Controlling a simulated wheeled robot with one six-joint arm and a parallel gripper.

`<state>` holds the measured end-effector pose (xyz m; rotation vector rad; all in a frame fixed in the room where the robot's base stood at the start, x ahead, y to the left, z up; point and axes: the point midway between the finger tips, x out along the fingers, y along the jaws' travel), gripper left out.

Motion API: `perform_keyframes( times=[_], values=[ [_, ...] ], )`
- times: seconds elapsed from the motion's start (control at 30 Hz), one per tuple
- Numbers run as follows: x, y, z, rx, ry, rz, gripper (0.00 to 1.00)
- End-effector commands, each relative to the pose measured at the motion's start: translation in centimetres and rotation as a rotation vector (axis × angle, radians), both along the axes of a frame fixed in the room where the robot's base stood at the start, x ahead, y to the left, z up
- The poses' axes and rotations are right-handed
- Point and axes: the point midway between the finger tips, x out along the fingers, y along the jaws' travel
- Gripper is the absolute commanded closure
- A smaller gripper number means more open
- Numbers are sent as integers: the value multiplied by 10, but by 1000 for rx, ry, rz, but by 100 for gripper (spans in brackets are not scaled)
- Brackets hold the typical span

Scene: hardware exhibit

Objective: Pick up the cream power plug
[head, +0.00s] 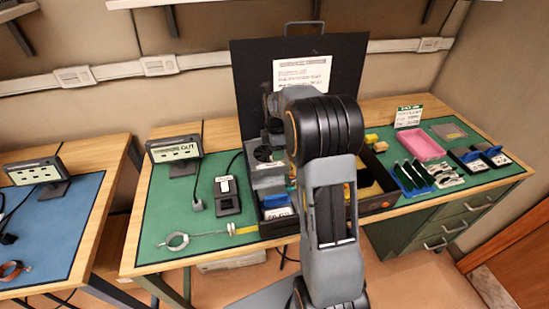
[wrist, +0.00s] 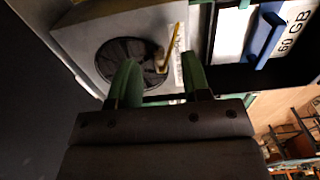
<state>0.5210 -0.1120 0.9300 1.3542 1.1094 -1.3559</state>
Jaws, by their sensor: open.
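A small cream piece (wrist: 162,62) with a yellow lead (wrist: 174,40) shows in the wrist view, in front of the round dark fan grille (wrist: 128,62) of a grey box. It looks like the cream power plug, but it is too small to be sure. My gripper (wrist: 160,82) is open, its two green fingers apart with nothing held between them. The cream piece appears just beyond the gap between the fingertips. In the head view my arm covers the middle of the box, and I cannot make out the plug there.
The grey fan box (head: 268,178) stands in a dark open case (head: 378,205) with a raised black lid (head: 248,75). A black device (head: 227,205) lies left of it on the green mat (head: 165,220). A pink tray (head: 420,146) and blue-edged parts are at right.

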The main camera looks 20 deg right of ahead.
Motion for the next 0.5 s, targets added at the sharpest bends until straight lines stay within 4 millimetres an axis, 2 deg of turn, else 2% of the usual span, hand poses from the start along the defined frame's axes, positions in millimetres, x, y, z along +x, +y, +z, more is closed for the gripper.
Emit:
perform_keyframes(
  times=[0.2,0.5],
  values=[
    [0,0,-20,0,1,0,56],
    [0,0,-23,0,-1,0,58]
  ],
)
